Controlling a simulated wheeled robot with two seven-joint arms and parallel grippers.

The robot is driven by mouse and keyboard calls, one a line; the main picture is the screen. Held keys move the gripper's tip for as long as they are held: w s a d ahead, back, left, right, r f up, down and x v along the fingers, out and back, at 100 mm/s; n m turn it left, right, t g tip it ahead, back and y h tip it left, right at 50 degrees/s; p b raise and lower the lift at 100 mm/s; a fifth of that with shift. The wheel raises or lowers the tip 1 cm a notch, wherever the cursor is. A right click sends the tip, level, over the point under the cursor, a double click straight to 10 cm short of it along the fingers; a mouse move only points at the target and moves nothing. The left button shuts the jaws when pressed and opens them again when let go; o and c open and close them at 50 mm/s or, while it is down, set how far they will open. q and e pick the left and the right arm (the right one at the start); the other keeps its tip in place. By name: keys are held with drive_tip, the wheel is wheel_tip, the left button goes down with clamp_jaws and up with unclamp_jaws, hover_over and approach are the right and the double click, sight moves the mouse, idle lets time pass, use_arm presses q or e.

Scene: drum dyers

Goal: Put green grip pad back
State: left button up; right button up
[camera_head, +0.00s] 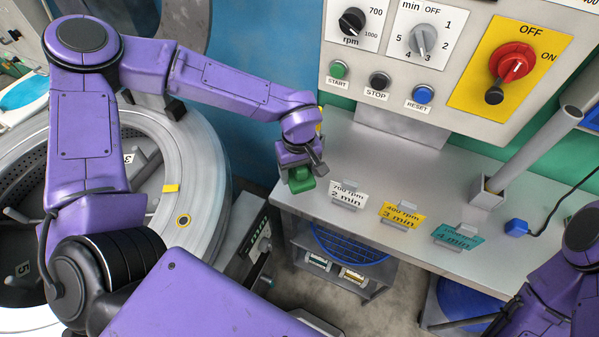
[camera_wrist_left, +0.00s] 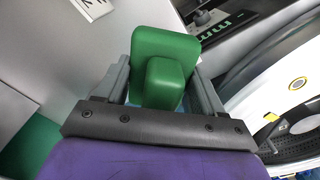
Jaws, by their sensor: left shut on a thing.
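The green grip pad (camera_head: 301,180) is a green block with a smaller raised block on it. My left gripper (camera_head: 303,168) is shut on it, near the left end of the grey shelf below the control panel. In the left wrist view the green grip pad (camera_wrist_left: 165,55) sits between the two grey fingers of my left gripper (camera_wrist_left: 163,80). Whether the pad touches the shelf I cannot tell. My right arm shows at the lower right, but its gripper is outside the frame.
The grey shelf (camera_head: 380,170) holds a white card (camera_head: 348,194), a yellow card (camera_head: 402,214) and a teal card (camera_head: 456,236) on stands. A blue plug (camera_head: 516,227) and a slanted pipe (camera_head: 535,145) are at right. The large drum (camera_head: 195,190) stands at left. The control panel (camera_head: 450,60) rises behind.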

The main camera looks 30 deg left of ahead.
use_arm(q)
drive_tip(key=w+f, duration=0.1)
drive_tip(key=w+a+f, duration=0.1)
drive_tip(key=f, duration=0.1)
drive_tip(key=shift+w+a+f+p, duration=0.15)
drive_tip(key=shift+w+f+p, duration=0.15)
drive_tip(key=shift+w+p, duration=0.1)
drive_tip(key=shift+w+f, duration=0.15)
drive_tip(key=shift+f, duration=1.6)
drive_tip(key=shift+f, duration=0.15)
drive_tip(key=o, duration=0.9)
drive_tip(key=shift+o, duration=0.2)
wheel_tip(320, 180, up, 12)
drive_tip(key=shift+r+b, duration=0.2)
drive_tip(key=shift+b, duration=0.3)
